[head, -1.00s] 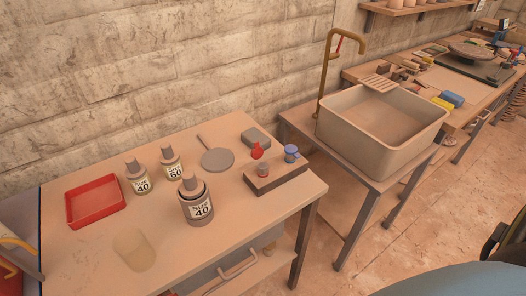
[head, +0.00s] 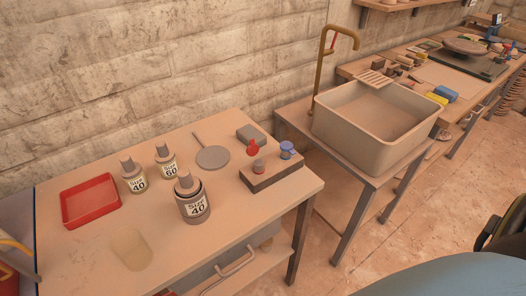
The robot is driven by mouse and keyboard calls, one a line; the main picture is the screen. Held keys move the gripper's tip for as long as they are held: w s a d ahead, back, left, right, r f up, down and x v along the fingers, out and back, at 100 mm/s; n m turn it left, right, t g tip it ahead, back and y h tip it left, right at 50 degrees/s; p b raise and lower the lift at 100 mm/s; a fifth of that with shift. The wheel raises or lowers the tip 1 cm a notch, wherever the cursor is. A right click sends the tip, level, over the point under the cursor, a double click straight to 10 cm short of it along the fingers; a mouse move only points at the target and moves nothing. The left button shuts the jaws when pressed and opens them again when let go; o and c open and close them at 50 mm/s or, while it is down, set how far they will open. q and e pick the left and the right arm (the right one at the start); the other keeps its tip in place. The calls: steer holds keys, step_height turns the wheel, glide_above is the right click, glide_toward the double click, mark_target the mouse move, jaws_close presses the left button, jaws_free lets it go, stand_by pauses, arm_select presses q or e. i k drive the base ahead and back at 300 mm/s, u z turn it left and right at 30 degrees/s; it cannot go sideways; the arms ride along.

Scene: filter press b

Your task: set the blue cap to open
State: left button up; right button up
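The blue cap (head: 287,147) sits upright on the right part of a brown block (head: 272,175) near the right end of the table. A red piece (head: 253,148) and a small grey-brown knob (head: 259,166) are on the left part of the same block. The cap is small here, and I cannot tell its setting. Neither of my grippers shows in the head view.
The table (head: 120,205) also holds a red tray (head: 91,200), several labelled bottles such as the front one (head: 193,200), a round grey paddle (head: 212,157), a grey block (head: 251,133) and a clear beaker (head: 131,249). A sink (head: 372,135) stands to the right.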

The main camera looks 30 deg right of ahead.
mark_target(285, 146)
steer(key=z, duration=1.25)
